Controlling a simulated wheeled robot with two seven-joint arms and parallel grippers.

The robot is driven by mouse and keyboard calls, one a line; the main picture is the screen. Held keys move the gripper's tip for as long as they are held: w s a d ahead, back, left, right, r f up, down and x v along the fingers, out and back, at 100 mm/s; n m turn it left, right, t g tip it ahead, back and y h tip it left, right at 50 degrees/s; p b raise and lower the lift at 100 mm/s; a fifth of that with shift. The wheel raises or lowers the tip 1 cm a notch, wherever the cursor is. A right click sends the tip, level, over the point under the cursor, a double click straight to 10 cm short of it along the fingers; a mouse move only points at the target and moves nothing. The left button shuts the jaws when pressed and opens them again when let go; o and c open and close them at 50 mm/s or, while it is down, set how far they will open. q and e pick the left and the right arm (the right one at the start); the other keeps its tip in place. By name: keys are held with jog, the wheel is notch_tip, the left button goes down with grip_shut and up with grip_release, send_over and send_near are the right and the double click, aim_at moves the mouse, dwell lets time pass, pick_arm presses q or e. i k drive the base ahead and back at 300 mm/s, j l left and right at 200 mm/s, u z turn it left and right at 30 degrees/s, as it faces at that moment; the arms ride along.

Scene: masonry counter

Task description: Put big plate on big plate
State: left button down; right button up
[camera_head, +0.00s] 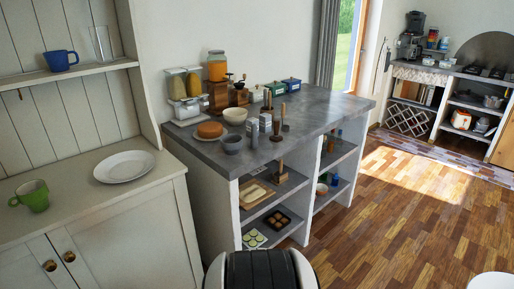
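A big white plate (124,166) lies flat on the wooden top of the pale cabinet at the left. Neither of my grippers shows in this view.
A green mug (33,196) stands left of the plate; a blue mug (60,60) and a glass (100,43) are on the shelf above. The grey masonry counter (320,108) holds jars, bowls (234,115) and canisters. Wooden floor (400,215) is clear at right.

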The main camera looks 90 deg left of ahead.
aim_at(122, 178)
jog(key=u, duration=2.1)
jog(key=i+u, duration=0.2)
jog(key=u, duration=1.85)
jog(key=i+l, duration=0.15)
jog(key=l, duration=0.4)
jog(key=i+l+u, duration=0.1)
jog(key=l, duration=0.45)
jog(key=i+l, duration=0.1)
jog(key=l, duration=0.5)
jog(key=i+l+u, duration=0.1)
jog(key=l, duration=0.45)
